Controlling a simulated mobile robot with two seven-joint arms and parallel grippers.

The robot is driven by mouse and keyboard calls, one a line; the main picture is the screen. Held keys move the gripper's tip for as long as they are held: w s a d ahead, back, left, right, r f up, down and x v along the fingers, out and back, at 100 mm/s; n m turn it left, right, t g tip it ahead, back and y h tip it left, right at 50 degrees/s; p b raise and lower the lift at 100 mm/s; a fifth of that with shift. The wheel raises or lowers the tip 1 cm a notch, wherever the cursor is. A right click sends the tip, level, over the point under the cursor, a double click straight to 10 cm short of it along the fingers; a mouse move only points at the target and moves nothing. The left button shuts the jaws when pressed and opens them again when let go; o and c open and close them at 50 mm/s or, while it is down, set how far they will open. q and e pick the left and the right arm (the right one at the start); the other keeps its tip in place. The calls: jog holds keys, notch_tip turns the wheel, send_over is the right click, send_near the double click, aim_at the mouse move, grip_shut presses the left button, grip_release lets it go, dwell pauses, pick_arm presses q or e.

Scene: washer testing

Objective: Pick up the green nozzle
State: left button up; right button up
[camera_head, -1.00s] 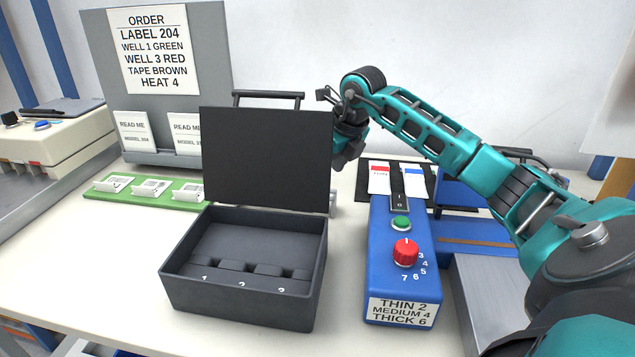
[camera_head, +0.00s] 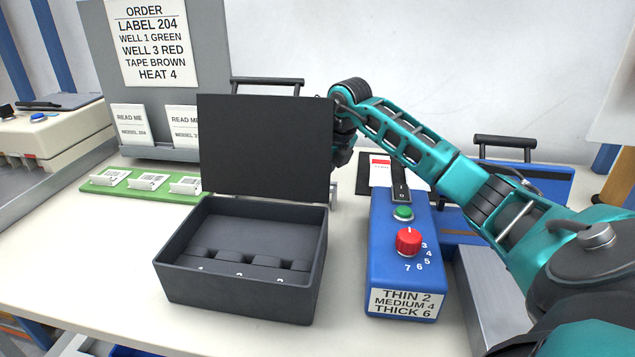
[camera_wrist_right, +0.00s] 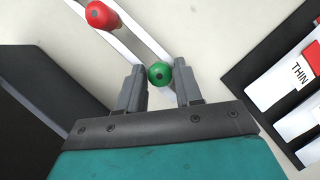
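The green nozzle (camera_wrist_right: 160,74) shows in the right wrist view as a round green piece with a dark centre. It lies between the two fingers of my right gripper (camera_wrist_right: 160,88), which are apart, with a gap visible on both sides of the nozzle. In the head view the nozzle and the right gripper's fingertips are hidden behind the raised black lid (camera_head: 265,148); only my right arm reaching behind it shows. My left gripper is in neither current view.
A red nozzle (camera_wrist_right: 100,15) stands beside the green one along a pale rail (camera_wrist_right: 130,35). The dark open box (camera_head: 240,300) stands in front, its lid raised. A blue sealer (camera_head: 400,265) with a red dial stands right of it. Label cards (camera_wrist_right: 290,90) lie right of the gripper.

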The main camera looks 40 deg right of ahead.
jog(key=c, duration=0.6)
grip_shut()
